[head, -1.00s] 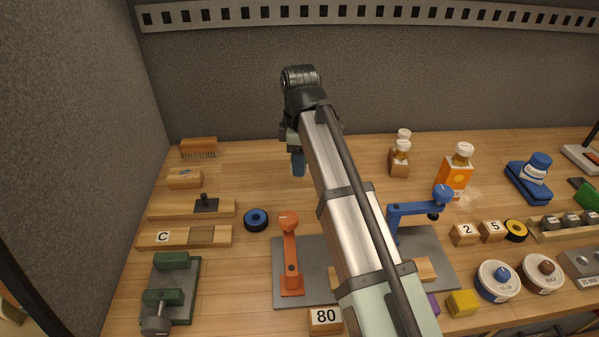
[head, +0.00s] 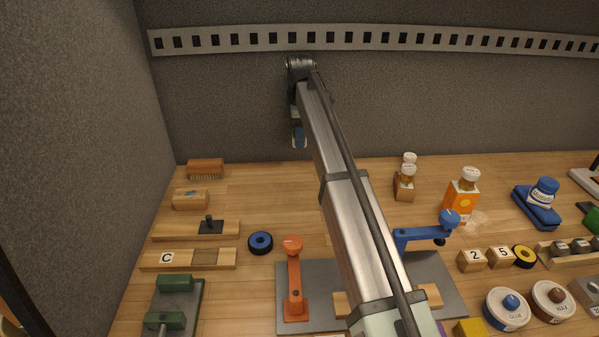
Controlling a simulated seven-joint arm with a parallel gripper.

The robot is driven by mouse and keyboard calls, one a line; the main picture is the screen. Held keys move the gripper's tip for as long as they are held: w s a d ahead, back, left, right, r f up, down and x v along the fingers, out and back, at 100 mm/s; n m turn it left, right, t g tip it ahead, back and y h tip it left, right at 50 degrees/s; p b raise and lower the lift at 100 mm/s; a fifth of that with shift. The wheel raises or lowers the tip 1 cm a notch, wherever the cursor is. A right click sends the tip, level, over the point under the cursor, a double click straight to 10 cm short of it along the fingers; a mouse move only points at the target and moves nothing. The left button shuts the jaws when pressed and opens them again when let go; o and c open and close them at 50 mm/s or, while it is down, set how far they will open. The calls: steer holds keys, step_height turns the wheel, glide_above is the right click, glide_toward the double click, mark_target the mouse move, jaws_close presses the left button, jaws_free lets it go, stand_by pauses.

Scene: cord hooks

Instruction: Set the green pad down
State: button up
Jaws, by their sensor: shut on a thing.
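My gripper (head: 299,137) hangs at the far end of my arm, in front of the back wall and above the far part of the bench. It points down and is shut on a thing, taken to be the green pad. The arm and fingers hide most of what is held, and its shape and colour cannot be made out. Only a small bluish tip shows at the fingers. The gripper looks clear of the bench top.
Below the gripper the wooden bench (head: 265,195) is bare. A brush (head: 206,168) and wooden blocks stand left. Bottles (head: 463,190) and a blue pad (head: 535,208) stand right.

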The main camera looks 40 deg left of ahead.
mark_target(300, 172)
steer(key=shift+f, duration=5)
steer(key=o, duration=1.1)
steer(key=shift+f, duration=0.1)
steer(key=shift+c, duration=0.2)
step_height(300, 172, up, 12)
steer(key=shift+r, duration=0.15)
